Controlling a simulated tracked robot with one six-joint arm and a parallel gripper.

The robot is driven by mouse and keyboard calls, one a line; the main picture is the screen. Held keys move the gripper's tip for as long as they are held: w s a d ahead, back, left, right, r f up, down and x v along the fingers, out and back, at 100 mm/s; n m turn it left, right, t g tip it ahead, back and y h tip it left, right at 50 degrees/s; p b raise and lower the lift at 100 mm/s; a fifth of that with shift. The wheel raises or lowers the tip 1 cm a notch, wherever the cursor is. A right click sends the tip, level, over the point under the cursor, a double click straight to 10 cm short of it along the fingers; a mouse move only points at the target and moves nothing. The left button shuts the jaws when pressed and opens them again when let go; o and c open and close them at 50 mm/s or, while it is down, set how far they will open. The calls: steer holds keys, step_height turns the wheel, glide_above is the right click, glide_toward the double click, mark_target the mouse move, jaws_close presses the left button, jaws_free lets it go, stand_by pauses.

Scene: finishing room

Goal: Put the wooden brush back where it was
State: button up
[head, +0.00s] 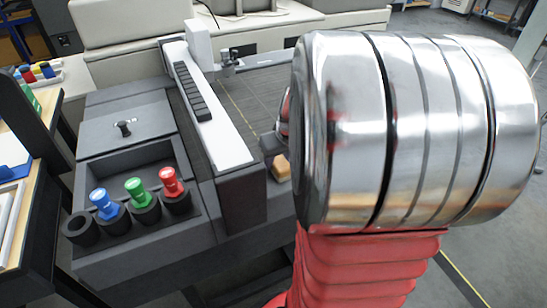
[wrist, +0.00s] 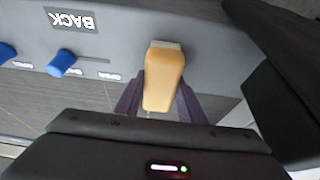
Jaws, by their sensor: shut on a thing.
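The wooden brush (wrist: 163,78) is in the middle of the wrist view. It is a tan wooden block with a paler strip at its upper end. My gripper (wrist: 160,103) is shut on it, with one dark finger on each side. In the head view, a small part of the brush (head: 281,169) shows left of my large metal arm link, below a dark part of my gripper (head: 271,146). The link hides most of the gripper and brush. I cannot tell whether the brush touches the surface beneath it.
In the head view, a white-topped rail (head: 212,120) stands left of my gripper. Blue, green and red-topped pieces (head: 137,190) stand in round holders farther left.

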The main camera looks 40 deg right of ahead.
steer(key=shift+f, duration=0.1)
steer(key=o, duration=1)
steer(key=v, duration=1.2)
steer(key=shift+s, duration=0.15)
stand_by(0.3)
